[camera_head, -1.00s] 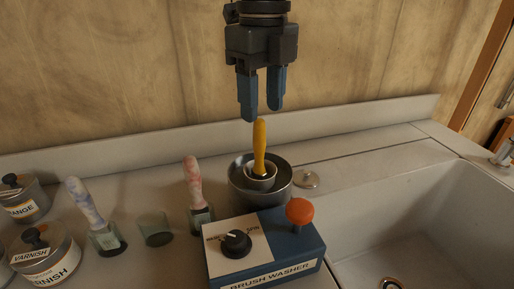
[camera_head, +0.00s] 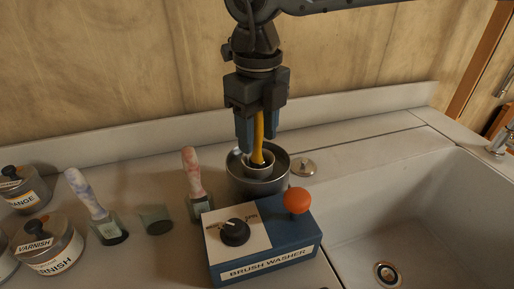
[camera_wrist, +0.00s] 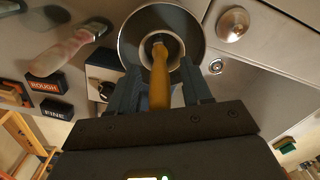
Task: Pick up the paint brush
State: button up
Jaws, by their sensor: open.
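The paint brush with a yellow handle (camera_head: 259,128) stands nearly upright in the metal bowl (camera_head: 281,180) of the brush washer; its bristles are hidden inside the small inner cup. My gripper (camera_head: 258,148) points down over the bowl, open, with its blue fingers on either side of the yellow handle. In the wrist view the yellow handle (camera_wrist: 160,82) rises between the two open fingers (camera_wrist: 161,92), and the metal bowl (camera_wrist: 128,40) lies beyond it. I cannot tell whether either finger touches the handle.
The blue washer box (camera_head: 268,237) with a dial and an orange knob (camera_head: 298,200) stands in front of the bowl. Two other brushes, with pink (camera_head: 191,170) and bluish (camera_head: 86,193) handles, stand at left near varnish cans (camera_head: 50,247). A sink (camera_head: 390,220) lies at right.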

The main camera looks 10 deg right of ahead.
grip_shut()
dwell(0.5)
notch_tip(320, 180, up, 10)
jog(key=shift+r+b, duration=0.1)
jog(key=shift+b, duration=0.4)
jog(key=c, duration=0.6)
grip_release()
grip_shut()
